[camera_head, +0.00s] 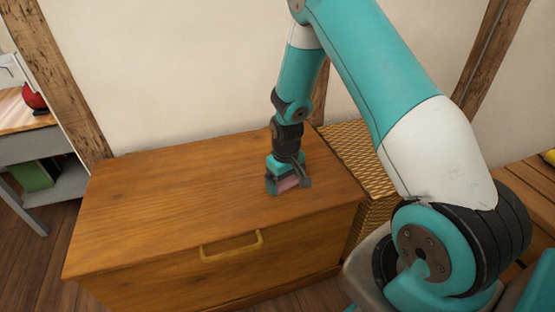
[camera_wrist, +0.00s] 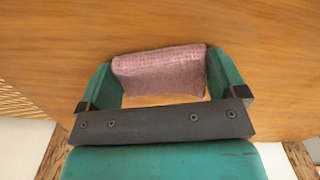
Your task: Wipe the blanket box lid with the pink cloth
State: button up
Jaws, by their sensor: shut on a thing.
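The blanket box is a brown wooden chest with a handle on its front. Its lid (camera_head: 170,195) is flat and bare apart from my gripper and the cloth. My gripper (camera_head: 286,187) points down at the right part of the lid. It is shut on the pink cloth (camera_head: 289,183), a small folded piece between the fingers. In the wrist view the pink cloth (camera_wrist: 160,73) spans the gap between the two teal fingers, with the wooden lid (camera_wrist: 50,50) behind it. The cloth is at or very near the lid; I cannot tell if it touches.
A woven basket (camera_head: 355,155) stands close by the box's right side. A wooden surface (camera_head: 530,200) is at far right. A grey side table (camera_head: 40,150) with a red object (camera_head: 34,98) and a green item (camera_head: 35,175) is at left. The wall is behind the box.

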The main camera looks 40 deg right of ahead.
jog(key=shift+w+a, duration=0.25)
jog(key=shift+a, duration=0.6)
jog(key=r+p, duration=0.2)
jog(key=shift+w+a+r, duration=0.1)
jog(key=shift+a+r, duration=0.1)
jog(key=shift+r, duration=0.1)
notch_tip(320, 180, up, 6)
jog(key=p, duration=0.5)
jog(key=shift+d+f, duration=0.15)
jog(key=shift+f, duration=0.1)
